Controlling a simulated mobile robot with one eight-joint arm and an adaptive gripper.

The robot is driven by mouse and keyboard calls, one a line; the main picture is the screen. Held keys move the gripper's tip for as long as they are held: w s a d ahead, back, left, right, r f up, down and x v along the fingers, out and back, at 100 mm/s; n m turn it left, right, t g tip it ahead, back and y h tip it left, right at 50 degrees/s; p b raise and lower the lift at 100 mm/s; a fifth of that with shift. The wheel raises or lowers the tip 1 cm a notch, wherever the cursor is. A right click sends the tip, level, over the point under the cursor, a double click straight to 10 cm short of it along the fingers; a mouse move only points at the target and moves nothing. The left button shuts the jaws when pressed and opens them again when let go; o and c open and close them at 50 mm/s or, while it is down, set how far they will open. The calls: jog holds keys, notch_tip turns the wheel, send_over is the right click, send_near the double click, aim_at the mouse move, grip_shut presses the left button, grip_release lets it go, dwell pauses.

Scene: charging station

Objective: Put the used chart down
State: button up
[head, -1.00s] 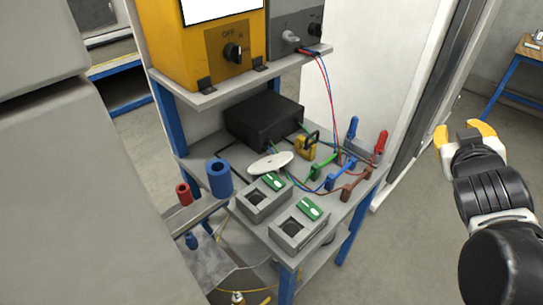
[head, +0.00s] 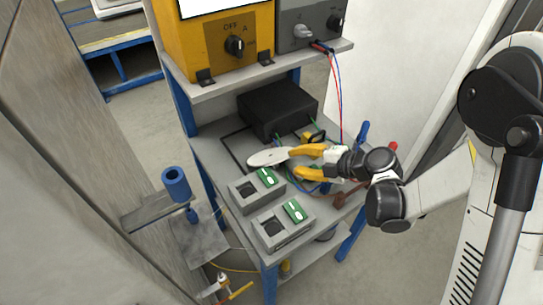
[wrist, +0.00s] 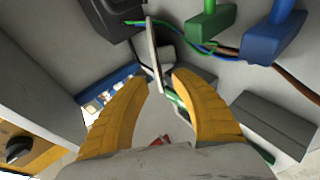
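A white round disc, which looks like the chart (head: 266,157), sits over the grey shelf beside the black box. I cannot tell whether it rests flat or is slightly raised. My gripper (head: 297,161) is at its right edge, with its two yellow fingers apart. In the wrist view the disc (wrist: 153,50) shows nearly edge-on, its near end between the tips of my open gripper (wrist: 160,80). A gap shows on both sides of it, so the fingers do not look closed on it.
The black box (head: 278,108) stands behind. Two grey units with green labels (head: 282,222) stand in front. A blue cylinder (head: 176,184) stands at the left.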

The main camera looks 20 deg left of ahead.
aim_at(271, 158)
jog(key=b+x, duration=0.3)
jog(key=x, duration=0.5)
jog(key=shift+w+a, duration=0.25)
jog(key=shift+a, duration=0.15)
jog(key=shift+r, duration=0.1)
grip_shut()
